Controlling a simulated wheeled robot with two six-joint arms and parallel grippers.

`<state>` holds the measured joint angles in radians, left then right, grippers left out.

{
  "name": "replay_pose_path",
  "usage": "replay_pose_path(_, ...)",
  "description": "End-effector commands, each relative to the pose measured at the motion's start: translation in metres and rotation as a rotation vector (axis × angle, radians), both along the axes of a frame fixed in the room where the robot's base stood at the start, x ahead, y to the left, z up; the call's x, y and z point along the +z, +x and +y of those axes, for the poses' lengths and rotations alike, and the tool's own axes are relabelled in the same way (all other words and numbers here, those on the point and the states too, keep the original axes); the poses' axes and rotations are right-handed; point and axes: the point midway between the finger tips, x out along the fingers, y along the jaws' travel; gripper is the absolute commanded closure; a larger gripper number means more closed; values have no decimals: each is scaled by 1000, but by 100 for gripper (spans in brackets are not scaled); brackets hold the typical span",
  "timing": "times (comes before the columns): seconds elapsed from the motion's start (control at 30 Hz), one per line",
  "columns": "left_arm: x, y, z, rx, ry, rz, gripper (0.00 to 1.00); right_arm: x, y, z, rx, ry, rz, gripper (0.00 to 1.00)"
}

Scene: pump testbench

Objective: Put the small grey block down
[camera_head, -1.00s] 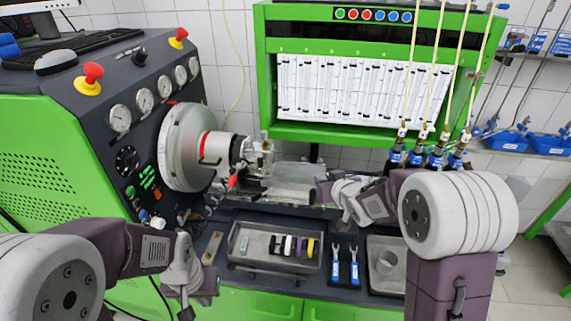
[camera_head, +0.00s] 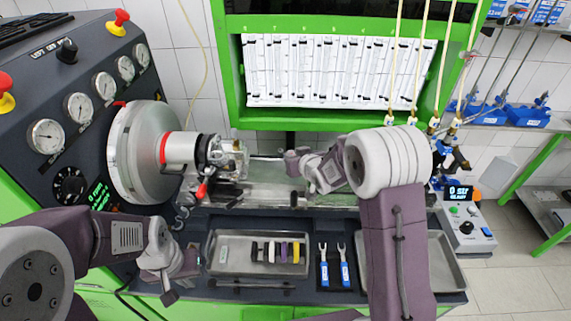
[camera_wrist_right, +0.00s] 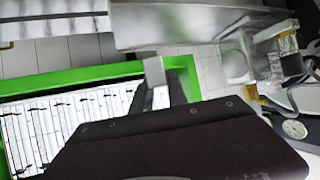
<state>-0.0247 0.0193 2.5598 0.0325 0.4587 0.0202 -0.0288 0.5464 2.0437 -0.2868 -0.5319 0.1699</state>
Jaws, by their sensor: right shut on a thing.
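My right gripper (camera_head: 292,163) is over the metal bed, to the right of the pump unit (camera_head: 228,158), with a gap between them. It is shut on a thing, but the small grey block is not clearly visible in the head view. In the right wrist view a narrow light grey piece (camera_wrist_right: 157,82) stands out beyond my dark gripper body; I cannot tell if it is the block or a finger. My left gripper (camera_head: 168,278) hangs at the bench's front left, left of the tray; I cannot tell if its jaws are open.
A grey tray (camera_head: 228,264) holds several small coloured pieces. Two blue-handled spanners (camera_head: 335,270) lie right of it. Another metal tray (camera_head: 440,262) is partly behind my right arm. A large round drum (camera_head: 143,152) stands at the left. The bed (camera_head: 270,200) is mostly bare.

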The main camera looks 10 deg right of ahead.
Motion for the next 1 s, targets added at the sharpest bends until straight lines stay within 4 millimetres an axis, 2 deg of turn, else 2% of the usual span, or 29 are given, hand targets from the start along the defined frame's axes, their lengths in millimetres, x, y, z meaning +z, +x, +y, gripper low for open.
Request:
replay_pose_path(0.1,6,0,0,0,0,0,100,-9,16,8,1,0,0,100)
replay_pose_path(0.17,6,0,0,0,0,0,100,-12,20,9,1,0,0,100)
replay_pose_path(0.3,7,0,0,0,0,0,100,-16,21,10,0,1,1,100)
replay_pose_path(0.53,15,0,0,0,0,0,100,-51,20,9,0,0,2,100)
replay_pose_path(0.97,7,0,0,0,0,0,100,-60,21,9,0,0,-1,100)
replay_pose_path(1.0,9,0,0,0,0,0,100,-58,21,9,0,0,-1,70)
